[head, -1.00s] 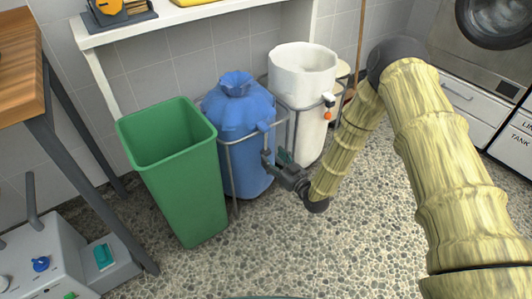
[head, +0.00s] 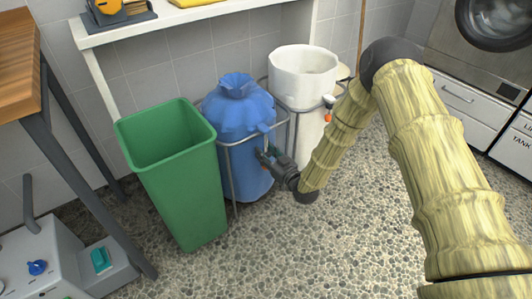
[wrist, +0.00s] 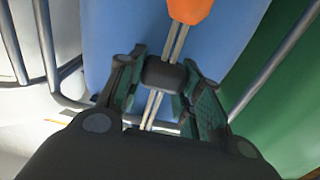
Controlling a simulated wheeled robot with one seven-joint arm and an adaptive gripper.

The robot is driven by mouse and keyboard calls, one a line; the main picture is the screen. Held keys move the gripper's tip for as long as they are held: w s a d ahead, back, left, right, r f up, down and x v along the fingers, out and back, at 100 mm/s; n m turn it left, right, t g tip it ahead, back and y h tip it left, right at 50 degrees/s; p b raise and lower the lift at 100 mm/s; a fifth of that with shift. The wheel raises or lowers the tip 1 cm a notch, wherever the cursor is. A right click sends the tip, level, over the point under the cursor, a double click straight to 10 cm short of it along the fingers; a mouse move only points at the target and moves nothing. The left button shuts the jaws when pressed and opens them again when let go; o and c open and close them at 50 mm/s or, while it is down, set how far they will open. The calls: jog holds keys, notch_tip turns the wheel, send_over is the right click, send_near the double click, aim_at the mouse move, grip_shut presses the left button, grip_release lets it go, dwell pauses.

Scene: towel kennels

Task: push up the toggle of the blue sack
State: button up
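The blue sack (head: 238,105) stands in a wire frame, its top gathered into a ruffled neck. In the wrist view the sack (wrist: 115,28) fills the background. A dark toggle (wrist: 165,73) sits on two pale cords (wrist: 152,108), below an orange piece (wrist: 190,8) at the picture's top edge. My gripper (head: 268,155) is at the sack's front right side. In the wrist view my gripper (wrist: 164,75) has its fingers on both sides of the toggle, with no clear gap showing, so it looks shut on it. The toggle is hidden in the head view.
A green bin (head: 180,185) stands close on the left of the sack. A white sack (head: 300,85) with an orange-tipped cord (head: 327,117) stands on the right. Metal frame bars (wrist: 45,45) run close to my gripper. The pebbled floor (head: 300,250) in front is clear.

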aim_at(260, 139)
grip_shut()
jog(key=shift+r, duration=0.15)
jog(key=shift+r+p, duration=1.5)
jog(key=shift+r, duration=0.5)
jog(key=o, duration=0.9)
grip_release()
